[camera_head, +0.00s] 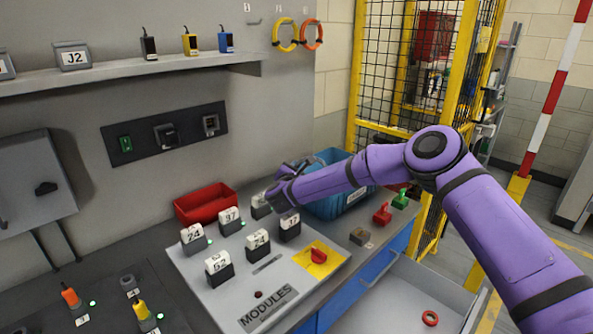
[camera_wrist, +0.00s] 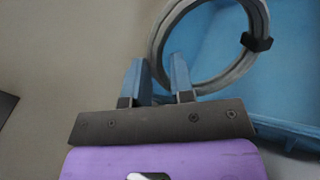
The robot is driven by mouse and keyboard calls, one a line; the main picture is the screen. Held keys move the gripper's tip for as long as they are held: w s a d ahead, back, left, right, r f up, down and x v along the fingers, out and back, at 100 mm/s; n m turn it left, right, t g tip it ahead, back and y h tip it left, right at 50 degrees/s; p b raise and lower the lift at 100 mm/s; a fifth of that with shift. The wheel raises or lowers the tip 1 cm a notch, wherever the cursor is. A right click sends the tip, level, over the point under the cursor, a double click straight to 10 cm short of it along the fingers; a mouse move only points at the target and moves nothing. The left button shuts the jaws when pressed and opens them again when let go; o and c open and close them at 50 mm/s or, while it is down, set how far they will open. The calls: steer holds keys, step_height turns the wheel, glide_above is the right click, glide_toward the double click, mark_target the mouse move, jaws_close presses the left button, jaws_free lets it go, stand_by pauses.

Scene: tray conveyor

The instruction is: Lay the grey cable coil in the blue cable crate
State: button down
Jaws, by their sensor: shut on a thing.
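The grey cable coil (camera_wrist: 257,75) is a ring with a black tie, seen in the wrist view. My gripper (camera_wrist: 158,78) is shut on the coil's left side, with its blue fingers on either side of the ring. The blue cable crate (camera_wrist: 295,55) lies behind and to the right of the coil there. In the head view the blue crate (camera_head: 328,208) stands at the back of the bench, partly hidden by my purple arm. My gripper (camera_head: 287,183) is at the crate's left side. The coil is hard to make out there, and its height above the crate is unclear.
A red bin (camera_head: 205,203) stands left of the crate. A grey module panel (camera_head: 215,292) with several numbered blocks lies in front. Red and green items (camera_head: 383,213) sit right of the crate. An open drawer (camera_head: 395,300) holds a red ring (camera_head: 430,318).

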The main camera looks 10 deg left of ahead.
steer(key=shift+f, duration=0.65)
steer(key=c, duration=1)
jaws_free()
steer(key=shift+f, duration=0.1)
